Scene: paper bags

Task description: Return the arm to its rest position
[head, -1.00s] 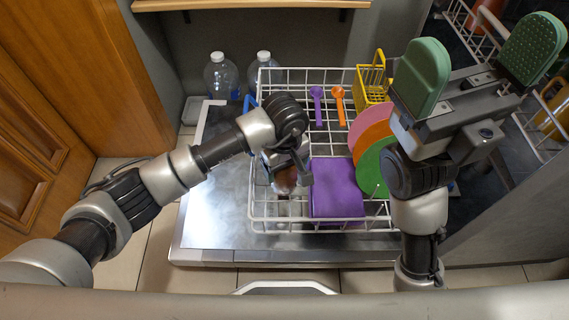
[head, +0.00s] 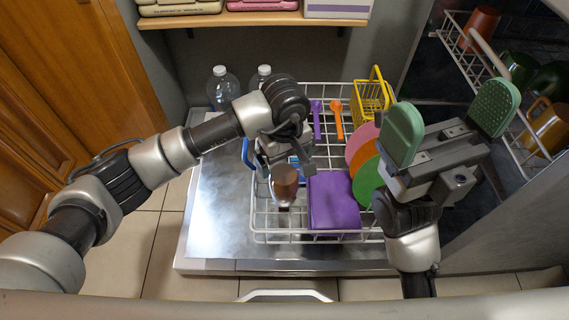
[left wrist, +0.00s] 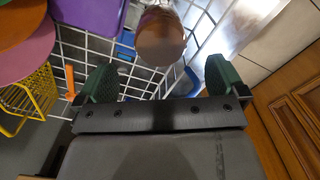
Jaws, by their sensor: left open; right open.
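My left arm comes in from the left over the dishwasher's lower rack. My left gripper (left wrist: 162,82) is open in the left wrist view, its two green pads wide apart with nothing held. A brown-topped glass (head: 284,184) stands in the rack below it in the head view; its round top also shows beyond the pads in the left wrist view (left wrist: 160,38). In the head view the left fingers are mostly hidden behind the wrist. My right gripper (head: 448,122) is open and empty, raised at the right with its green pads wide apart.
The white lower rack (head: 255,220) holds a purple box (head: 334,202), coloured plates (head: 366,182), spoons (head: 337,118) and a yellow basket (head: 371,98). An upper rack (head: 515,125) with cups is at the right. A shelf (head: 250,18) and plastic bottles (head: 222,86) are behind.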

